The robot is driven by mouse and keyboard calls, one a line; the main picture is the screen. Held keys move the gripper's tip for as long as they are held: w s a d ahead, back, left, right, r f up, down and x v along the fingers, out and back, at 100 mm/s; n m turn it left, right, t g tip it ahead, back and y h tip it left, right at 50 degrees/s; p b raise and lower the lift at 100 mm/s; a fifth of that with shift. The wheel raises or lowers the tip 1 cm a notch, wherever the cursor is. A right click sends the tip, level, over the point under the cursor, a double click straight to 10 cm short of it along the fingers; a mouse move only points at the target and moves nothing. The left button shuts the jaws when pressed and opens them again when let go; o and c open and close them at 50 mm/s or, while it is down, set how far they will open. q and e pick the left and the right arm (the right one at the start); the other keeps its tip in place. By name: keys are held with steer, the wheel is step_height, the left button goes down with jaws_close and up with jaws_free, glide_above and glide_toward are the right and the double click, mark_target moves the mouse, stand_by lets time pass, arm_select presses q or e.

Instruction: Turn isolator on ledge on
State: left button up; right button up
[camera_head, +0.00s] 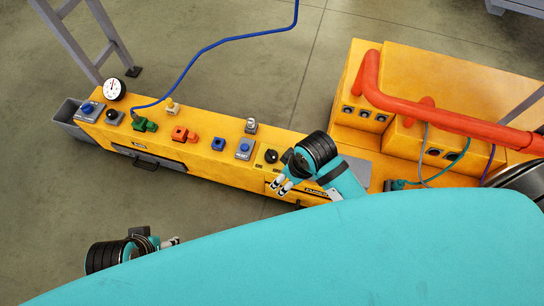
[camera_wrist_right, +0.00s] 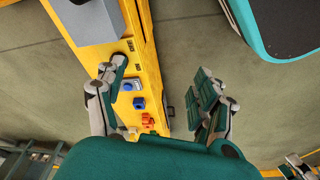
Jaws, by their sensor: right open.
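The yellow ledge (camera_head: 205,158) carries a row of controls. My right gripper (camera_head: 281,185) is open and empty, over the ledge's front edge beside the right knob. In the wrist view its fingers (camera_wrist_right: 160,92) are spread wide, with the ledge between and below. My left gripper (camera_head: 170,243) is low at left, partly hidden, away from the ledge.
Along the ledge are a green valve (camera_head: 145,125), a red-orange valve (camera_head: 184,134), a blue block (camera_head: 218,143) and a blue button (camera_head: 244,147). A gauge (camera_head: 115,89) and blue hose (camera_head: 215,45) are at left. A thick red pipe (camera_head: 430,105) crosses the yellow housing at right.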

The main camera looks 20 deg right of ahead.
steer(key=w+a+f+n+g, duration=0.1)
steer(key=w+a+n, duration=0.15)
steer(key=w, duration=0.45)
steer(key=n+g+h, duration=0.1)
steer(key=n+h, duration=0.1)
steer(key=n, duration=0.2)
glide_above(272, 154)
step_height(272, 154, down, 8)
steer(key=b, duration=0.4)
steer(key=shift+f, duration=0.25)
step_height(272, 154, down, 4)
steer(key=shift+b, duration=0.85)
step_height(272, 154, down, 4)
steer(key=shift+r+b, duration=0.2)
steer(key=shift+b, duration=0.65)
arm_select(q)
steer(key=w+d+r+t+h, duration=0.1)
steer(key=w+d+r+t, duration=0.1)
steer(key=w+r+t, duration=0.3)
steer(key=w+d+r+t+h, duration=0.1)
steer(key=w+d+r+t, duration=0.2)
steer(key=w, duration=0.6)
step_height(272, 154, up, 2)
steer(key=t, duration=0.3)
steer(key=shift+w+d+m+h, duration=0.2)
steer(key=shift+m+h, duration=0.1)
steer(key=shift+h, duration=0.1)
arm_select(e)
steer(key=shift+f, duration=0.15)
steer(key=shift+c, duration=0.3)
